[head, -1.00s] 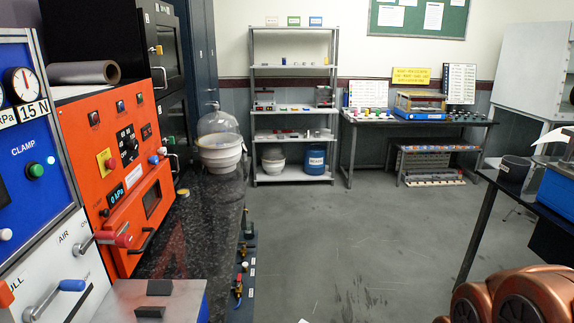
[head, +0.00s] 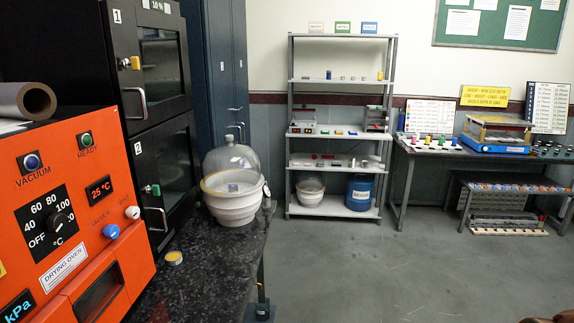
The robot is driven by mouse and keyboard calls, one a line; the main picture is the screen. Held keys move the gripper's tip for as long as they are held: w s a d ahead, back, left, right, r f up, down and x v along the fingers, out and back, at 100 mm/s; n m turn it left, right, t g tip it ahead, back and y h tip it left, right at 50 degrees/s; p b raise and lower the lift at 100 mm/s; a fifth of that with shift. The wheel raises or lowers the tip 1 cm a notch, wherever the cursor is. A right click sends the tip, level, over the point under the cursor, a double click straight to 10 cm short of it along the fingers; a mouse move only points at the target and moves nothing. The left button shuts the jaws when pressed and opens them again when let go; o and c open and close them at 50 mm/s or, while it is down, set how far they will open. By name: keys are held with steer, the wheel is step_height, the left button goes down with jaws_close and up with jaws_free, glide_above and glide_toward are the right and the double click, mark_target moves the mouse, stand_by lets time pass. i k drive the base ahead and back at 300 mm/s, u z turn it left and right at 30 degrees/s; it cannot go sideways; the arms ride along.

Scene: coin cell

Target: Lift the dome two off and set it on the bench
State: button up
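A clear glass dome with a knob on top (head: 231,158) sits on a white ribbed bowl (head: 236,208) on the dark speckled bench (head: 185,290). The bowl has a pale yellowish rim. A small dark block (head: 233,188) shows through the glass. I see no number on this dome, so I cannot tell if it is dome two. My gripper is not in view.
An orange drying oven (head: 75,225) and black ovens (head: 160,130) line the bench's left side. A small yellow-topped tin (head: 174,258) lies on the bench before the bowl. A grey shelf rack (head: 336,220) stands behind.

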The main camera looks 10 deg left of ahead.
mark_target(231, 169)
steer(key=i, duration=3.25)
steer(key=u, duration=3.4)
